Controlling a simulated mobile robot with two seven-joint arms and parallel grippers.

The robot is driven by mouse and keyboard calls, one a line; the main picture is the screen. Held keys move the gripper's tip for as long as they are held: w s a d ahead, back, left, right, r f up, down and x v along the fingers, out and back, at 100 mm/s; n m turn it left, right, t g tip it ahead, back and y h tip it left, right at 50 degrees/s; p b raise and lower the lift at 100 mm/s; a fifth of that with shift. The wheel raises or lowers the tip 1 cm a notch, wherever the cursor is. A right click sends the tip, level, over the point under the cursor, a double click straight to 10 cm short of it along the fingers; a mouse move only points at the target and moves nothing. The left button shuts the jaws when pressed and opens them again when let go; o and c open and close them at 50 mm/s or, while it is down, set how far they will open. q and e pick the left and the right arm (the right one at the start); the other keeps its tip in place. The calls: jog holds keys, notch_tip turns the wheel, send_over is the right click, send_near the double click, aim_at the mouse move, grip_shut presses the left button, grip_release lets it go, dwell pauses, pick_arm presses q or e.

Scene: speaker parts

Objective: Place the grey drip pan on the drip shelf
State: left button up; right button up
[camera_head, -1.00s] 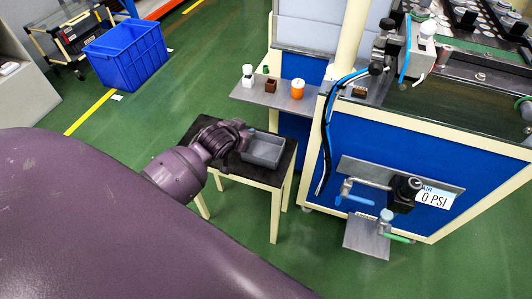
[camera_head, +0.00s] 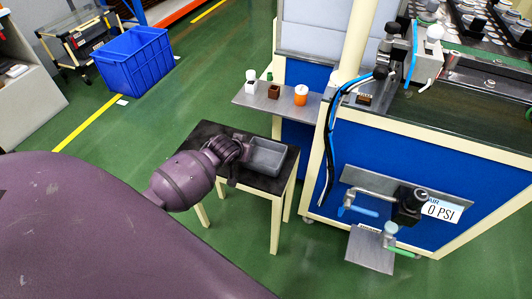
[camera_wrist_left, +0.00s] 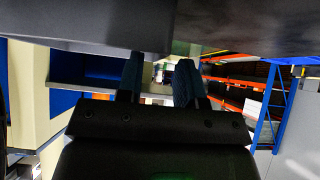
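The grey drip pan (camera_head: 266,158) is a shallow open tray on the dark top of a small table in the head view. My left gripper (camera_head: 236,174) is at the pan's left end, low near the tabletop; its fingers are hard to make out there. In the left wrist view the two dark fingers of my left gripper (camera_wrist_left: 158,74) are apart, close to a grey wall (camera_wrist_left: 80,28) that looks like the pan. I cannot tell whether they touch it. A flat metal plate (camera_head: 368,252) below the valves looks like the drip shelf. My right gripper is not in view.
The small table (camera_head: 205,131) stands left of the blue machine (camera_head: 400,165). A side shelf (camera_head: 265,99) holds small items. A blue crate (camera_head: 133,58) stands on the green floor.

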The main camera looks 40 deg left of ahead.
aim_at(265, 157)
pick_arm(q)
jog(key=b+x, duration=0.1)
jog(key=x, duration=0.2)
jog(key=shift+s+f, duration=0.15)
jog(key=shift+f, duration=0.05)
jog(key=shift+w+a+f, duration=0.1)
jog(key=shift+w+f, duration=0.05)
jog(key=shift+w, duration=0.25)
jog(key=shift+c, duration=0.5)
grip_shut()
